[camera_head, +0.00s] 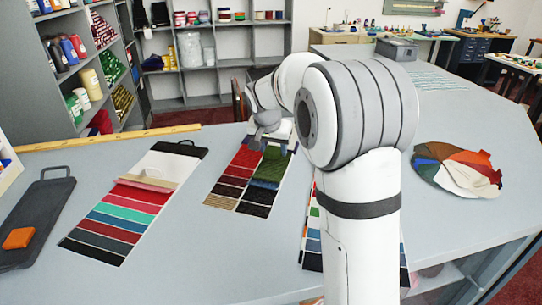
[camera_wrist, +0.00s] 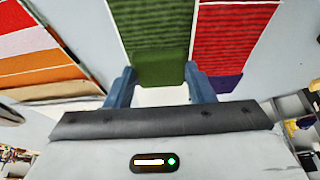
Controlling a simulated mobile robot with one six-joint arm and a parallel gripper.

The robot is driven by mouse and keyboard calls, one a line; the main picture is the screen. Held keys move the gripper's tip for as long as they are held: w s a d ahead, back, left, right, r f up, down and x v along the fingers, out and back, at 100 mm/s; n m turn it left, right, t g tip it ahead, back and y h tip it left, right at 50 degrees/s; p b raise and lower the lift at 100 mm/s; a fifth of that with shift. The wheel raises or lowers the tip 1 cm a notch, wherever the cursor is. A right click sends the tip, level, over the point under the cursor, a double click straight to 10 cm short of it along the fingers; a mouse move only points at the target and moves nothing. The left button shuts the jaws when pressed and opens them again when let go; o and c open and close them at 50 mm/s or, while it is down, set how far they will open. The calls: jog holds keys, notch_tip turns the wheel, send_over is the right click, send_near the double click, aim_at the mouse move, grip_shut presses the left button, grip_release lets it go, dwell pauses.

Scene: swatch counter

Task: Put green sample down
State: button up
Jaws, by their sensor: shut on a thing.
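My gripper (camera_wrist: 161,88) shows two blue fingers in the wrist view, shut on a plain green sample (camera_wrist: 160,68). The sample is right over the end of a ribbed green strip (camera_wrist: 148,25) on a swatch card; whether it touches the card is hard to tell. In the head view my gripper (camera_head: 268,138) is low over the far end of the middle swatch card (camera_head: 238,190), which has red and dark patches on the left and green ones on the right. My arm hides part of this area.
Left are a striped swatch card (camera_head: 105,222) and a dark board (camera_head: 35,215) with an orange block (camera_head: 18,238). A wooden ruler (camera_head: 110,138) lies behind. A fan of colour swatches (camera_head: 457,170) lies right. Another card is partly behind my arm. Clear counter (camera_head: 190,240) lies between the cards.

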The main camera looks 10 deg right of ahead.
aim_at(273, 153)
jog(key=shift+d+f, duration=0.1)
jog(key=shift+f, duration=1.45)
jog(key=o, duration=0.9)
jog(key=shift+o, duration=0.2)
jog(key=shift+r, duration=0.1)
jog(key=v, duration=1.2)
jog(key=s+f+n, duration=0.2)
jog(key=s+f, duration=0.1)
jog(key=s, duration=0.6)
jog(key=s+d+f+n+y, duration=0.1)
jog(key=s+f, duration=0.2)
jog(key=s, duration=0.7)
jog(key=s+f+n+g+y, duration=0.1)
jog(key=s+f+n, duration=0.1)
jog(key=s, duration=0.8)
jog(key=shift+d+f+n, duration=0.15)
jog(key=shift+f+n, duration=0.15)
jog(key=shift+f, duration=0.4)
jog(key=shift+s+f, duration=0.3)
jog(key=shift+s, duration=0.1)
